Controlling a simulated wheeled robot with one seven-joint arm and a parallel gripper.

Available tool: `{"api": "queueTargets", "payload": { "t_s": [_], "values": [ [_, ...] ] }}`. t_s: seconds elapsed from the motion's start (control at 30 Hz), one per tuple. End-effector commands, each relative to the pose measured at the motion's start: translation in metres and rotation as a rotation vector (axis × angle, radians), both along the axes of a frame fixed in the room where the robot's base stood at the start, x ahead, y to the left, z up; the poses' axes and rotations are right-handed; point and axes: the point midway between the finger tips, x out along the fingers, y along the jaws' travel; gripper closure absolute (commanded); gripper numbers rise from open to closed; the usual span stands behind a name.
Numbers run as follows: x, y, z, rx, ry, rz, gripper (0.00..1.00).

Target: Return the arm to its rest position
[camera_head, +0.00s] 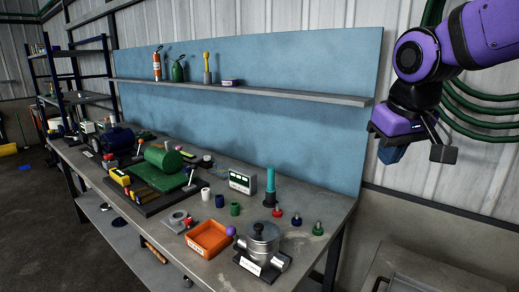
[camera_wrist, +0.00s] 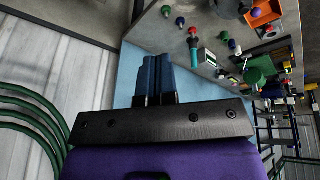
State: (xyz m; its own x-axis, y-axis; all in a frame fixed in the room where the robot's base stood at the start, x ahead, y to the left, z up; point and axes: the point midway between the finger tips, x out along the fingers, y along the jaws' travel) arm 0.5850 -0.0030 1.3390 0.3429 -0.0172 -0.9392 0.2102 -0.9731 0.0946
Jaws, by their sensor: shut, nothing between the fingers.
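My purple arm (camera_head: 455,45) hangs at the upper right in the head view, raised beside the right end of the blue back panel. My gripper (camera_head: 388,156) is at its end, higher than the bench top and apart from everything. The wrist view shows its two blue fingers (camera_wrist: 154,75) side by side and closed together, with nothing between them. The fingers are partly cut off by the dark wrist bracket in the head view.
The grey bench (camera_head: 312,208) below holds a teal column (camera_head: 270,187), an orange tray (camera_head: 208,238), a metal pot (camera_head: 263,242) and a green cylinder (camera_head: 163,160). A shelf (camera_head: 290,94) runs along the blue panel (camera_head: 310,60). Green hoses (camera_head: 480,105) hang behind my arm.

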Motion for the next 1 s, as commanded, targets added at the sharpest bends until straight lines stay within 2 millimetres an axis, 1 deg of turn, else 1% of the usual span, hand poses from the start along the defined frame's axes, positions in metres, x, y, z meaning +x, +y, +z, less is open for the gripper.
{"api": "queueTargets", "payload": {
  "t_s": [0.03,0.2,0.3,0.4,0.5,0.6,0.7,1.0],
  "values": [
    [-0.017,-0.012,0.003,0.013,-0.014,-0.025,1.00],
    [-0.067,-0.038,0.002,0.052,-0.046,-0.090,1.00],
    [-0.096,-0.050,-0.003,0.071,-0.067,-0.129,1.00],
    [-0.120,-0.058,-0.009,0.087,-0.086,-0.160,1.00],
    [-0.138,-0.062,-0.015,0.100,-0.100,-0.185,1.00],
    [-0.149,-0.065,-0.019,0.106,-0.110,-0.201,1.00],
    [-0.154,-0.066,-0.022,0.109,-0.112,-0.207,1.00],
    [-0.155,-0.066,-0.022,0.111,-0.112,-0.208,1.00]
  ]
}}
